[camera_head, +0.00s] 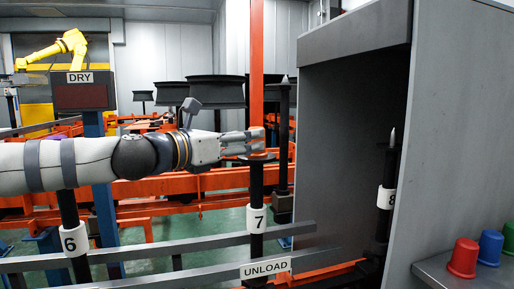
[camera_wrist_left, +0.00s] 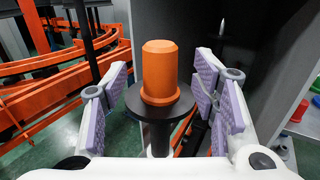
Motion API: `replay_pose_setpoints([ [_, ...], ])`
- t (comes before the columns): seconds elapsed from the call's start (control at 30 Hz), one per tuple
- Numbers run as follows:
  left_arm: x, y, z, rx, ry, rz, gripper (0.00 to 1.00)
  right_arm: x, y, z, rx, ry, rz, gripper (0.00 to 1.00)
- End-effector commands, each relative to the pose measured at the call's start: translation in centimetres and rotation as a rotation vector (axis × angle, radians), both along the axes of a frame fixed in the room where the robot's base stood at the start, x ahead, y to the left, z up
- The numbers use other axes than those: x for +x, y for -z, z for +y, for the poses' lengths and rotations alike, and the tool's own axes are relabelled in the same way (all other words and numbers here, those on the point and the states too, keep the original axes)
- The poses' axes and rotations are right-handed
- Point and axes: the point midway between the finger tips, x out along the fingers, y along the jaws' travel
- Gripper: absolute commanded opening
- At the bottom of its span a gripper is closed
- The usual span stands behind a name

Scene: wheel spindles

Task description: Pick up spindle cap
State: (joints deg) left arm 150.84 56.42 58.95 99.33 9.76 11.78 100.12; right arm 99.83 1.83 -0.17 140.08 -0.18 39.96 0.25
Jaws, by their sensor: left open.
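An orange spindle cap (camera_wrist_left: 160,75) stands upright on the black disc (camera_wrist_left: 183,104) at the top of a dark spindle in the left wrist view. In the head view the cap (camera_head: 257,133) is partly covered by my left gripper at the top of the spindle labelled 7 (camera_head: 257,219). My left gripper (camera_head: 250,142) reaches in level from the left. Its open fingers, with lilac pads, stand on either side of the cap in the left wrist view (camera_wrist_left: 161,85), with visible gaps between pads and cap. My right gripper is not in view.
A grey booth wall (camera_head: 325,140) is close right of spindle 7. Metal rails (camera_head: 190,247) run below.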

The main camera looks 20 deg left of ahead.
Motion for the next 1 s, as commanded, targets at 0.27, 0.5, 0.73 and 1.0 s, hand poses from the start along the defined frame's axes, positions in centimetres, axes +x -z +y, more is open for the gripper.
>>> replay_pose_setpoints([
  [0.27,4.2,-0.3,-2.0,0.004,0.002,-0.001,0.54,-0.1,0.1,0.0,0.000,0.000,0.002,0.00],
  [0.5,4.4,-0.4,-2.0,0.003,0.001,-0.001,0.51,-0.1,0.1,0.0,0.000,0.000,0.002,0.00],
  [0.73,4.3,-0.4,-2.0,0.004,0.001,-0.001,0.06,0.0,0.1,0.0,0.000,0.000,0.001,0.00],
  [1.0,4.3,-0.6,-2.0,0.005,0.001,-0.002,0.06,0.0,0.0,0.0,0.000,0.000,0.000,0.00],
])
